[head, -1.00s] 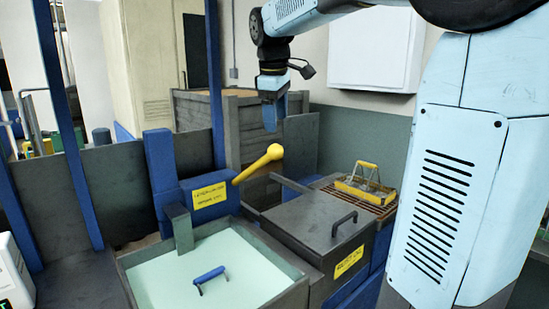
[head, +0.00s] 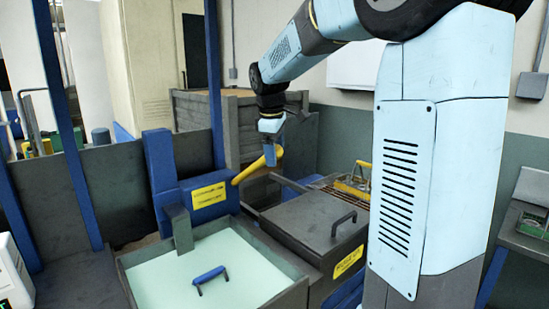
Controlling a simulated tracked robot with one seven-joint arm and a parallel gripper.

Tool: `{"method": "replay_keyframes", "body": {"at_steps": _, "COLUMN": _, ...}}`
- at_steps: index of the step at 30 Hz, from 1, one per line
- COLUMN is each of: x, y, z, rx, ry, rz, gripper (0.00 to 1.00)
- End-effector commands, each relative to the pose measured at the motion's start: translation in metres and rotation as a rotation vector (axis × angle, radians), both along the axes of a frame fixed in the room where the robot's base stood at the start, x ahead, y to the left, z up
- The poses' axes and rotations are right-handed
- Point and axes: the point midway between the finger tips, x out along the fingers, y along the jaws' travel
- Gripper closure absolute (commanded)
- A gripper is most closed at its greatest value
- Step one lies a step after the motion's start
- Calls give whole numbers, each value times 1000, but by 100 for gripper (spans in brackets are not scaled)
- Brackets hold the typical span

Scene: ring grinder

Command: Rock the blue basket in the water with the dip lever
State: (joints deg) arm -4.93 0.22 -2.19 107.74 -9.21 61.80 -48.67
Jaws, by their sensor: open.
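The dip lever is a yellow bar (head: 250,170) with a rounded knob, rising to the right from a blue housing with a yellow label (head: 208,195). My gripper (head: 271,152) is at the knob end of the lever and partly covers it. Its jaws are open; whether they touch or surround the knob I cannot tell. In the pale green water of the grey tank (head: 140,268), only a blue handle (head: 210,275) shows above the surface. The rest of the blue basket is hidden under the water.
A dark lidded box with a black handle (head: 310,218) stands right of the tank. Behind it, a yellow-handled basket (head: 353,188) sits on a grating, partly hidden by my arm. A blue post (head: 215,85) stands left of my gripper.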

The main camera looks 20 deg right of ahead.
Motion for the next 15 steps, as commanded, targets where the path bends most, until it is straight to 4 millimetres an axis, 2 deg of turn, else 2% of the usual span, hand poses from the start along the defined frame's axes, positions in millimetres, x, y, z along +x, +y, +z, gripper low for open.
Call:
{"method": "replay_keyframes", "body": {"at_steps": 6, "x": 4, "y": -3, "z": -19, "rx": 0, "ry": 0, "rz": -1, "gripper": 25}}
{"method": "replay_keyframes", "body": {"at_steps": 15, "x": 5, "y": -3, "z": -23, "rx": 0, "ry": -2, "rz": -1, "gripper": 25}}
